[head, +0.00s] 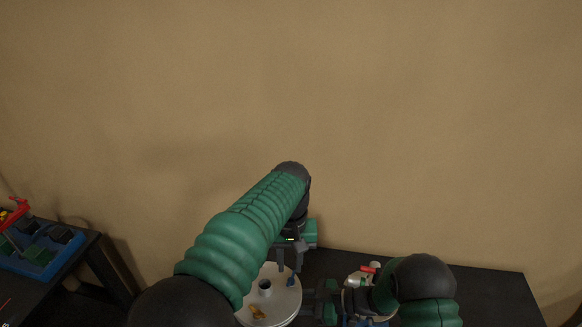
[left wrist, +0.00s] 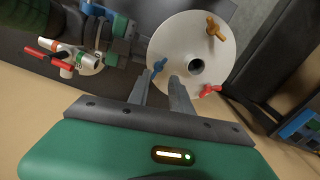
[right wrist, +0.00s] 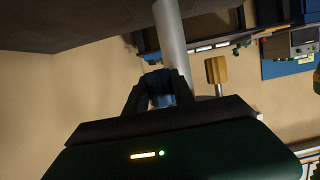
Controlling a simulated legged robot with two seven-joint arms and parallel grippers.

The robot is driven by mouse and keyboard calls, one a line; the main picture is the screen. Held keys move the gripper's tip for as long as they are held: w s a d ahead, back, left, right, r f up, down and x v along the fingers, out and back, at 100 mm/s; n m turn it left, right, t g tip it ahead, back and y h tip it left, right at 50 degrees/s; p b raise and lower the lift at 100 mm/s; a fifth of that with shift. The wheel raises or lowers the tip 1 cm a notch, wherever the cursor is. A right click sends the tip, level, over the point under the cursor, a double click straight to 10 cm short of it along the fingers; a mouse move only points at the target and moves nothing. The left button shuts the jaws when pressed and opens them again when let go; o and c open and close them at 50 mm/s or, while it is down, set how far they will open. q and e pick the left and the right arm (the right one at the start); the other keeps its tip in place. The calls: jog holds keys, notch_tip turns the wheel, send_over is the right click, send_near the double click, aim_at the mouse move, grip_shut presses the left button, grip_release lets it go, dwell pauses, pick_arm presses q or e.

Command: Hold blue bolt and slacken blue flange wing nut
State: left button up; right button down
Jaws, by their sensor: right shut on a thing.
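A round white flange (head: 284,312) sits on a grey pipe, facing up. The blue wing nut (head: 291,282) is at its edge, and an orange wing nut (head: 257,312) and a red wing nut (left wrist: 210,90) are elsewhere on it. My left gripper (head: 287,266) points down at the blue nut. In the left wrist view the blue nut (left wrist: 159,65) shows just beyond the gap between its parted fingertips (left wrist: 157,80); contact cannot be told. In the right wrist view my right gripper (right wrist: 157,80) is shut on the blue bolt (right wrist: 160,88), beside the grey pipe (right wrist: 172,40).
A valve with a red handle (left wrist: 42,54) stands beside my right arm. An orange bolt (right wrist: 216,72) hangs near the blue one. A side table with a blue tray (head: 62,262) is at the far left. The bare wall is behind the dark table (head: 490,290).

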aim_at(291, 277)
pick_arm(q)
jog(key=m, duration=0.5)
jog(key=shift+s+d+r+m, duration=0.15)
jog(key=shift+d+r+m, duration=0.15)
jog(key=shift+d+m, duration=0.1)
jog(key=m, duration=0.5)
jog(key=shift+f, duration=0.1)
jog(key=shift+a, duration=0.1)
jog(key=shift+a+f, duration=0.15)
jog(key=shift+f, duration=2.1)
jog(key=shift+r, duration=0.1)
jog(key=shift+c, duration=0.4)
